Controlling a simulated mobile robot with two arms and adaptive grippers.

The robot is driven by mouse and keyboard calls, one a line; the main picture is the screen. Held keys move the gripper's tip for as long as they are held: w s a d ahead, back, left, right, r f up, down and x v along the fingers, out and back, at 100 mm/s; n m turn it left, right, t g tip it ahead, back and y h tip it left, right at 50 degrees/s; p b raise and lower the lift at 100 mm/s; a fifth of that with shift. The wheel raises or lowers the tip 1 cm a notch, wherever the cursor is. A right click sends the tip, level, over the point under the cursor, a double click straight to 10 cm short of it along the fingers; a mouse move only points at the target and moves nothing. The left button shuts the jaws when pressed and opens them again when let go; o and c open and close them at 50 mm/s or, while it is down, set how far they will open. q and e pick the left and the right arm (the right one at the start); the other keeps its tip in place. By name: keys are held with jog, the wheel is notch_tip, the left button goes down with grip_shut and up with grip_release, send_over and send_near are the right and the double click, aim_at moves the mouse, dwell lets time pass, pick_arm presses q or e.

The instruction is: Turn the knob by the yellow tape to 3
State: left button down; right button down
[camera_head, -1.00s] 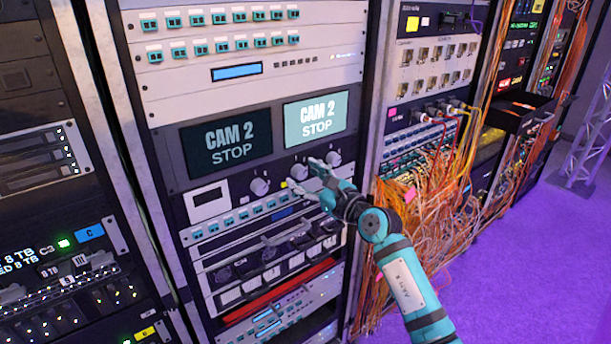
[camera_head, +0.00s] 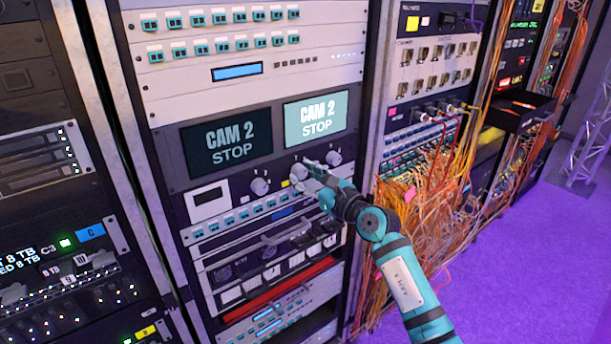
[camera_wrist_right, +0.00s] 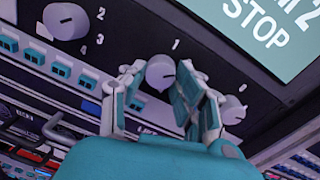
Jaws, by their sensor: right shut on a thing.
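Three round white knobs sit in a row below the two CAM 2 STOP screens. The middle knob (camera_head: 299,171) has a small piece of yellow tape (camera_head: 284,184) at its lower left in the head view. My right gripper (camera_head: 307,174) is at the middle knob. In the wrist view its fingers (camera_wrist_right: 165,95) stand on both sides of the middle knob (camera_wrist_right: 160,72), shut on it. A printed 1 shows just above this knob; its pointer is too small to read surely. The tape is hidden in the wrist view. My left gripper is not in view.
The left knob (camera_head: 260,187) and right knob (camera_head: 333,158) are close on either side. Loose orange cables (camera_head: 430,210) hang from the rack to the right of my arm.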

jog(key=m+p, duration=0.4)
jog(key=shift+r, duration=0.2)
jog(key=m+p, duration=0.3)
jog(key=shift+a+f, duration=0.1)
jog(key=shift+s+f+m+p, duration=0.1)
jog(key=shift+m+p, duration=0.6)
jog(key=shift+m, duration=0.6)
jog(key=c, duration=1)
grip_release()
